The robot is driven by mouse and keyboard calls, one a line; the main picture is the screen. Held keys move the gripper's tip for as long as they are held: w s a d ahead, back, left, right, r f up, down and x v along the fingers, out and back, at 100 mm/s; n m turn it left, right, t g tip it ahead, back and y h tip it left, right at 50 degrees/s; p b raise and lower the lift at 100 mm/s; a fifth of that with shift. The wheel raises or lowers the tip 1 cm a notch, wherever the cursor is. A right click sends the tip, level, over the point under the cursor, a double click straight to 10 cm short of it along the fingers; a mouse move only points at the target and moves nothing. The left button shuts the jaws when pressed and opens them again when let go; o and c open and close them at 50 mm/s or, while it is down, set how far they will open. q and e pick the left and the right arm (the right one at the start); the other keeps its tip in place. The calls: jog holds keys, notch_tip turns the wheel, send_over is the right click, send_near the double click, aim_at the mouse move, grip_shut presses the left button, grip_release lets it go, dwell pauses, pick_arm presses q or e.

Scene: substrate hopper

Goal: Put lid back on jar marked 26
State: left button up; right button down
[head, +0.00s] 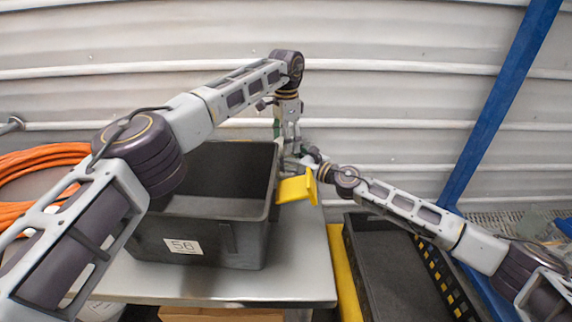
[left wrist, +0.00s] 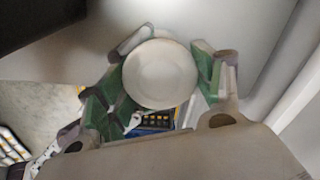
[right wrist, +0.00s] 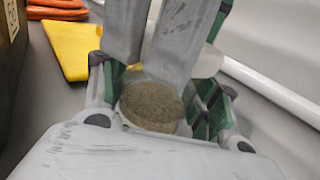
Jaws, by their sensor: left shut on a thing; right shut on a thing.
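In the left wrist view a smooth white round piece (left wrist: 160,74) sits between the green-padded fingers of my left gripper (left wrist: 166,66), which is shut on it. In the right wrist view a round piece with a rough brown face (right wrist: 152,106) sits between the fingers of my right gripper (right wrist: 158,98), which is shut on it. A whitish rounded surface (right wrist: 207,62) shows just behind it. In the head view both grippers meet close together beside the bin's right edge, and their loads are mostly hidden. I cannot tell which is lid or jar; no 26 mark shows.
A dark grey bin (head: 215,235) marked 56 stands on a metal table (head: 300,275). A yellow piece (head: 297,188) is at its right rim. A black tray (head: 385,262) lies right of the table, and a blue post (head: 500,100) rises behind. Orange hose (head: 45,165) is at left.

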pick_arm(q)
jog(key=m, duration=1.3)
jog(key=shift+w, duration=0.1)
jog(key=m, duration=0.7)
jog(key=shift+f, duration=0.1)
jog(key=m, duration=2.5)
jog(key=shift+f, duration=0.1)
jog(key=m, duration=0.6)
jog(key=shift+m, duration=0.3)
